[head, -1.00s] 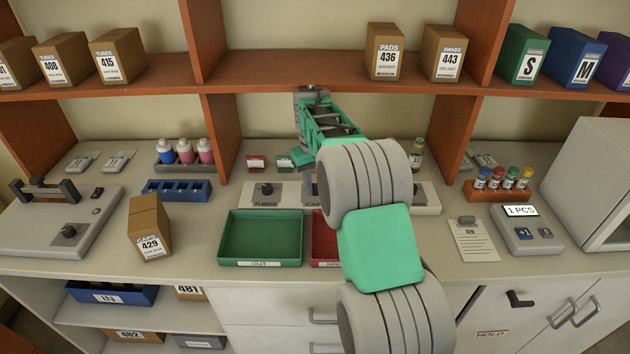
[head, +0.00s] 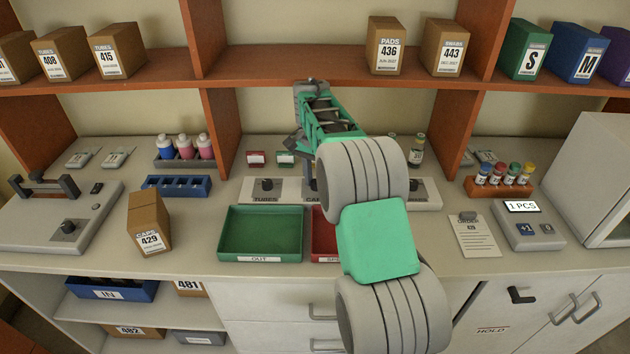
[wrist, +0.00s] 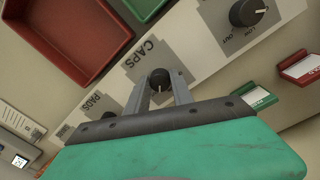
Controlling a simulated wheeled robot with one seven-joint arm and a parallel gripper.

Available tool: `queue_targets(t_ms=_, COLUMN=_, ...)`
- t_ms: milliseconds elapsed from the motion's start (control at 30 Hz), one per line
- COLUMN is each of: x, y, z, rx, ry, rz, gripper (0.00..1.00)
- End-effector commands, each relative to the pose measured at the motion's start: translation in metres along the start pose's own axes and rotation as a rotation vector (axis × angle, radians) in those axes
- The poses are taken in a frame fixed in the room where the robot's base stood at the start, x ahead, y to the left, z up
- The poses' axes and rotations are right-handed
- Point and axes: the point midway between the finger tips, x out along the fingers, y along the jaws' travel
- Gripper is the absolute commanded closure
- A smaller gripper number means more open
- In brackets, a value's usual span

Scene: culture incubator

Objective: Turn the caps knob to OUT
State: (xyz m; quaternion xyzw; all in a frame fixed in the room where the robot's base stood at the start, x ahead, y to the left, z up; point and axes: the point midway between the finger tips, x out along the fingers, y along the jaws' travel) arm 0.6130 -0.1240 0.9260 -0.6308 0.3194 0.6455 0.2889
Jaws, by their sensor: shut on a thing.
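The caps knob (wrist: 159,78) is a dark round knob on a grey plate lettered CAPS, on a pale panel. It sits between the two grey fingers of my gripper (wrist: 161,91), which is shut on it. A pale pointer mark shows faintly on the knob, on the side toward my gripper. The knob's own LOW and OUT marks are hidden or too small to read. In the head view my gripper (head: 308,166) is over the panel's middle plate, partly behind my arm, and the knob is not clear there.
The tubes knob (wrist: 248,12) is beside it, with LOW and OUT marks. The pads knob (wrist: 110,116) is on the other side, partly hidden. A green OUT tray (head: 232,258) and a red tray (head: 322,250) stand in front. A shelf (head: 270,66) runs above.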

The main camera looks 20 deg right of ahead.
Motion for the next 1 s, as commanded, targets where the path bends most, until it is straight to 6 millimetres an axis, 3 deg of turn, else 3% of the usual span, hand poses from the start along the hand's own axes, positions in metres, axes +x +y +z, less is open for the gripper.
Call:
queue_targets(t_ms=433, x=0.0005, y=-0.001, z=-0.0007, rx=0.284, ry=-0.012, rz=-0.002, gripper=1.0)
queue_targets(t_ms=1000, x=-0.0011, y=-0.0014, z=-0.0009, rx=0.345, ry=-0.015, rz=-0.002, gripper=1.0)
